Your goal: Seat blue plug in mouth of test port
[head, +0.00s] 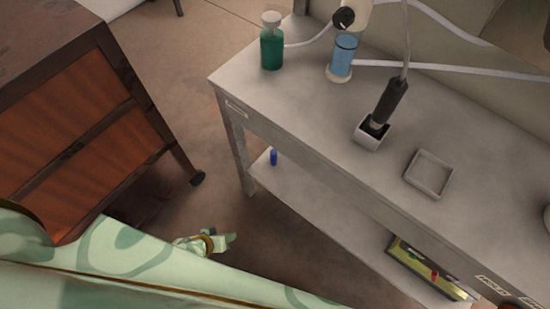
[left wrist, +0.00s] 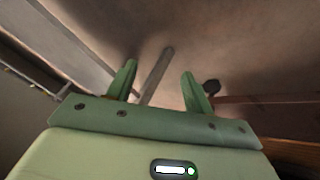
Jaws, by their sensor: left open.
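A small blue cylinder, which looks like the blue plug (head: 274,157), stands near the left end of the bench's lower shelf (head: 310,199). My left gripper (head: 228,239) is low over the floor, in front of the shelf and apart from the plug. In the left wrist view the left gripper (left wrist: 158,74) has its two green fingers spread with nothing held between them. The plug cannot be made out in that view. I cannot identify the test port for certain. My right gripper is not in view.
The grey bench (head: 310,110) carries a green bottle (head: 272,48), a blue-filled cylinder (head: 342,60), a black probe (head: 390,100) in a square holder and an empty square tray (head: 429,174). A framed panel (head: 425,270) sits on the lower shelf. A wooden cabinet (head: 70,110) stands left.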

